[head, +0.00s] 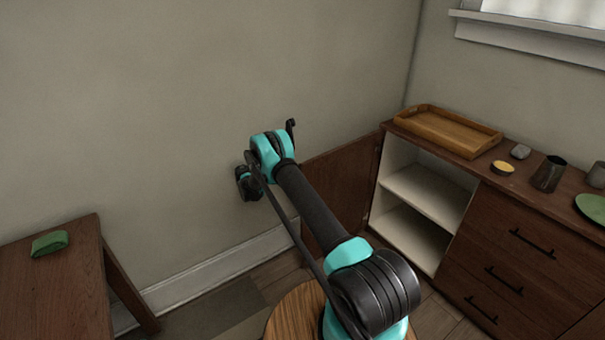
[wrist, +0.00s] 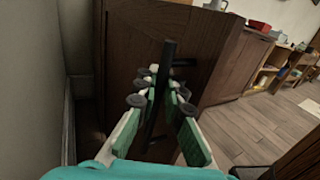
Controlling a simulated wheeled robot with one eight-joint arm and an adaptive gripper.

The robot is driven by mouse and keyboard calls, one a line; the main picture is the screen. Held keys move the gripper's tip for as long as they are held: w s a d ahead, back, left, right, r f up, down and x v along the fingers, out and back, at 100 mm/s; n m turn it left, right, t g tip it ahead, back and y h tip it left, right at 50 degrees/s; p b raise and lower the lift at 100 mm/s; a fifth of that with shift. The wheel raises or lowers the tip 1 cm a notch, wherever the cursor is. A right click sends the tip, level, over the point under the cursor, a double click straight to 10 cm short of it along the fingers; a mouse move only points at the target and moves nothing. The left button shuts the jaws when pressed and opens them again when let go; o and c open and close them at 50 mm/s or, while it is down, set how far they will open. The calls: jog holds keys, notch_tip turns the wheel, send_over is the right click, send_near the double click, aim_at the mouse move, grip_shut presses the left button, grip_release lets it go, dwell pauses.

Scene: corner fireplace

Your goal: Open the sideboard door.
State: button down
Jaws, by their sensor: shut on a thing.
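The sideboard (head: 500,220) stands at the right in the head view. Its dark wood door (head: 345,180) is swung wide open toward the wall, and the pale shelves (head: 425,195) inside show. In the wrist view, the door's brown panel (wrist: 135,45) fills the middle. My gripper (wrist: 160,88) is shut on the black bar handle (wrist: 169,60), with a finger on each side of it. In the head view my arm hides part of the door, and I cannot make out the fingers or their hold on the handle.
A wooden tray (head: 447,130), a grey stone (head: 520,151), a yellow-topped dish (head: 502,168), a dark mug (head: 548,174) and a green plate (head: 592,207) stand on the sideboard. A wooden table (head: 60,290) with a green cloth-like item (head: 49,244) is at left. The wall is close to my arm.

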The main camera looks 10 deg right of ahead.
jog(key=shift+a, duration=0.2)
jog(key=c, duration=1.6)
grip_release()
jog(key=shift+c, duration=0.2)
jog(key=shift+o, duration=0.2)
jog(key=shift+d, duration=0.1)
jog(key=shift+r, duration=0.1)
